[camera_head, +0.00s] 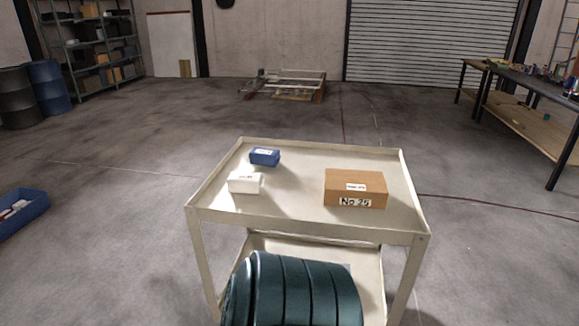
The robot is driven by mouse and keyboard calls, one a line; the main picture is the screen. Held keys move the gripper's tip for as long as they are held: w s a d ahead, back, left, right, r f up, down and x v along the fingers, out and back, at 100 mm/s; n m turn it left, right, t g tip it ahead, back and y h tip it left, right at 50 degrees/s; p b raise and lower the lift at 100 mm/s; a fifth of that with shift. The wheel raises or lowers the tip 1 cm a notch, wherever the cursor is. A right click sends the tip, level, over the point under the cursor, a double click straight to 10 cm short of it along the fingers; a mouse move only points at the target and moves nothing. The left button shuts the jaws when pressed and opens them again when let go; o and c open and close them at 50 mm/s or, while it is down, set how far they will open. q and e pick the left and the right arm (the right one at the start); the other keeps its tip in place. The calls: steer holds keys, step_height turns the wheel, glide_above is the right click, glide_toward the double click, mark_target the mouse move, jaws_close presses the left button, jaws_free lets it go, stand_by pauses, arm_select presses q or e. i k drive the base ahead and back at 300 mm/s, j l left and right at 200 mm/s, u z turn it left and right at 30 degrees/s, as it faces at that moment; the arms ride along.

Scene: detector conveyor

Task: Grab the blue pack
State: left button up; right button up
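The blue pack (264,157) is a small blue box with a white label on top. It sits on the top tray of a cream cart (300,150), toward the back left, in the head view. Nothing covers it and no gripper touches it. Neither of my grippers shows in this view.
A white box (245,182) sits just in front of the blue pack. A brown box (355,188) marked "No 25" is on the tray's right. The tray has a raised rim. A ribbed dark green object (300,290) is at the cart's front. Open floor surrounds the cart.

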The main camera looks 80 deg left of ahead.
mark_target(270, 157)
steer(key=u, duration=3)
